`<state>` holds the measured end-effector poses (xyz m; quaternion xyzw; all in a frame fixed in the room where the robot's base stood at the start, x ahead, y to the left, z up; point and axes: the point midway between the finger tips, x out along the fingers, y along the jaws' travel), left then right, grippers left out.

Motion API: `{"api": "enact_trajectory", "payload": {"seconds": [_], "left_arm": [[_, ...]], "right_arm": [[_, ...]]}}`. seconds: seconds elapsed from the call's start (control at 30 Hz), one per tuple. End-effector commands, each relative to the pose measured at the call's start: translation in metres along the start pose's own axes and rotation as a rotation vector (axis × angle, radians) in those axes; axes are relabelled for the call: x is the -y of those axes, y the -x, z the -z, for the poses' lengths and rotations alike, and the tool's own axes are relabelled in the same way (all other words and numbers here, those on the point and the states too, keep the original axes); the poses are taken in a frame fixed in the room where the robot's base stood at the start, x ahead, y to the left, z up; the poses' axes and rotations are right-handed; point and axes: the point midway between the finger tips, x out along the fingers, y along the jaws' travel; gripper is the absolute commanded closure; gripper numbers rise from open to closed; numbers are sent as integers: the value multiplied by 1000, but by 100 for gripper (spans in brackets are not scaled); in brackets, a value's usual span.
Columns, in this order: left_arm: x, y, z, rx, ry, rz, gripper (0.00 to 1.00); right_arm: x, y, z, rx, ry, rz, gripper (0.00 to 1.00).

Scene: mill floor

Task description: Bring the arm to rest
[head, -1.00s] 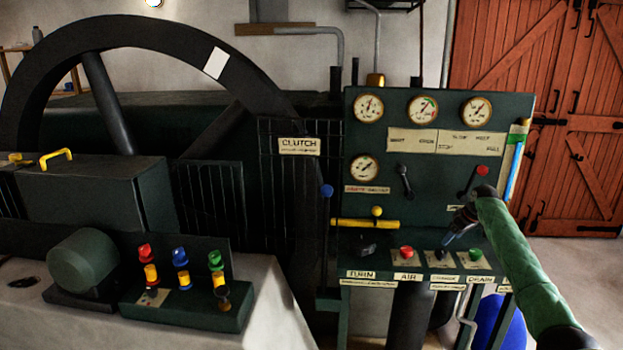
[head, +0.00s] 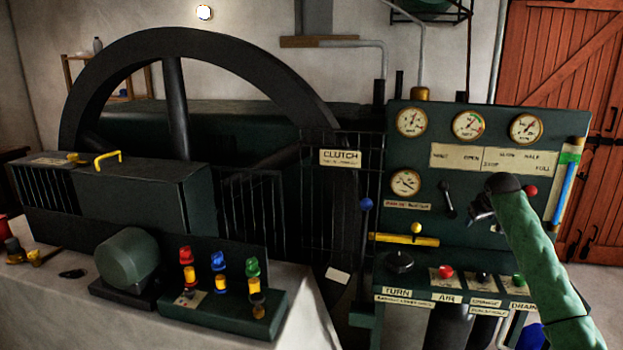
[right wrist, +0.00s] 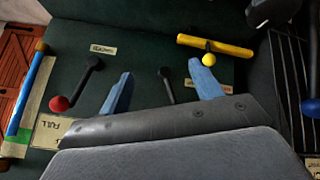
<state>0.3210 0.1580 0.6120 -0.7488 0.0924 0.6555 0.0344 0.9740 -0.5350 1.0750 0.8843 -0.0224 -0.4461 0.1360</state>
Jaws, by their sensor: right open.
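My right arm, in a green sleeve, comes in from the lower right of the head view. My right gripper (head: 480,210) is in front of the control panel (head: 480,230), left of the red-knobbed lever (head: 530,190). In the right wrist view my right gripper (right wrist: 161,75) has its two blue fingers spread, with nothing held. A black lever (right wrist: 166,84) shows between them, and the red-knobbed lever (right wrist: 78,86) stands to the left. My left gripper is not in view.
A dark flywheel (head: 175,110) with a white mark stands at the left behind guards. The panel shelf carries a black knob (head: 399,262) and red (head: 445,272) and green (head: 518,280) buttons. A yellow bar (head: 404,239) and blue-knobbed clutch lever (head: 366,204) are left of the gripper.

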Motion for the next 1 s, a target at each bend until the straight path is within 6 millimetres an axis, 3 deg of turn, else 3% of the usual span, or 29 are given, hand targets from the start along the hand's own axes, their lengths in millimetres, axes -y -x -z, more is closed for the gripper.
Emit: {"api": "enact_trajectory", "payload": {"seconds": [0.03,0.17,0.37,0.6,1.0], "left_arm": [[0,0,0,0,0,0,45],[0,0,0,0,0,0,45],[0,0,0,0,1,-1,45],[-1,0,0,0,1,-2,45],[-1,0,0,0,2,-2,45]], "right_arm": [[22,5,-1,-21,8,-10,36],[74,14,-14,-65,21,-36,36],[155,19,-57,-106,37,-41,36],[240,22,-130,-118,51,-13,36],[349,33,-266,-70,56,73,36]]}}
